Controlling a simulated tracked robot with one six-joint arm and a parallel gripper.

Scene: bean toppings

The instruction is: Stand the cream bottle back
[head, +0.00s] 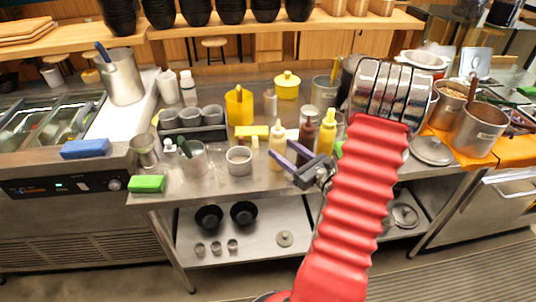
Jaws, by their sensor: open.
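A cream-coloured squeeze bottle (277,137) stands upright near the front of the steel counter, left of a brown bottle (306,134) and a yellow bottle (327,132). My gripper (279,147) is open, its two purple fingers pointing left toward the cream bottle. The fingertips overlap the bottle's body in the head view. I cannot tell whether they are on both sides of it or just in front of it, and no grip shows. The bottle's lower part is partly covered by a finger.
A small steel pot (239,160) and a tiny pale bottle (255,142) stand left of the cream bottle. Behind are a yellow block (252,131), a yellow container (239,106) and another pale bottle (270,103). A shelf (260,250) lies below the counter.

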